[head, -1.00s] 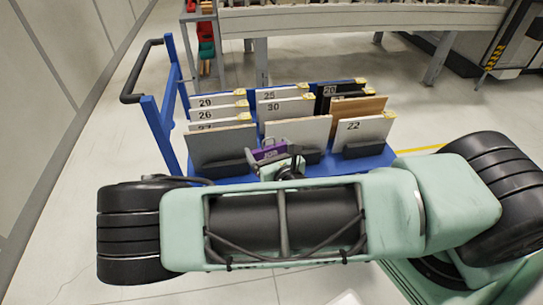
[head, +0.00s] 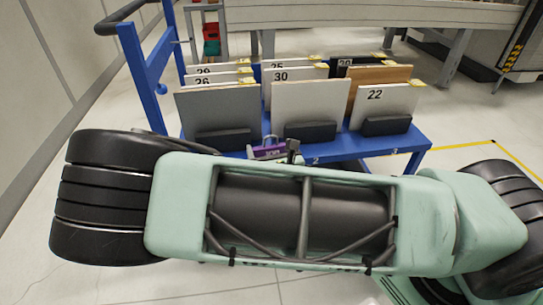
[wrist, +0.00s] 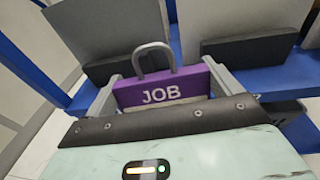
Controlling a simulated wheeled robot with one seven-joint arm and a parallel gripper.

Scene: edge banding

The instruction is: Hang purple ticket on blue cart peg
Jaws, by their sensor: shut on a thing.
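The purple ticket (head: 268,152) has white JOB lettering and a grey loop handle on top. It sits upright in my gripper (wrist: 165,88), between the two grey fingers, as the wrist view of the ticket (wrist: 160,92) shows. In the head view my arm hides most of the gripper. The blue cart (head: 350,146) stands just beyond, and the ticket is low in front of its near edge. The cart's upright frame and black handle (head: 120,17) are at the left.
The cart bed carries several numbered panels in black holders, including a white panel 22 (head: 384,105) and a grey panel (head: 218,108). A conveyor (head: 370,14) stands behind. A wall (head: 45,70) runs along the left. Floor is open right of the cart.

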